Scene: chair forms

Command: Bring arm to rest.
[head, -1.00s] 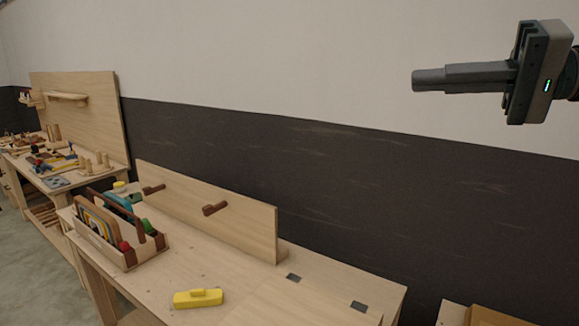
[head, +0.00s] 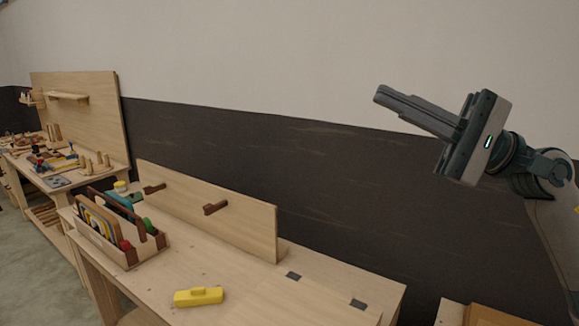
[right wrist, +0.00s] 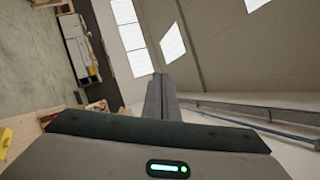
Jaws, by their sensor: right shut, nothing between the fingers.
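My right gripper (head: 382,95) is raised in the air at the upper right of the head view, in front of the pale wall. Its fingers are together, with nothing between them, and point up and to the left. In the right wrist view the shut fingers (right wrist: 159,95) stand up in the middle of the picture. The gripper touches nothing that I can see. My left gripper is not in view.
Below stands a wooden workbench (head: 240,290) with a low upright back panel. A tool tote (head: 128,258) and a yellow block (head: 199,297) are on it. A second bench (head: 60,182) stands farther left. The air around the gripper is clear.

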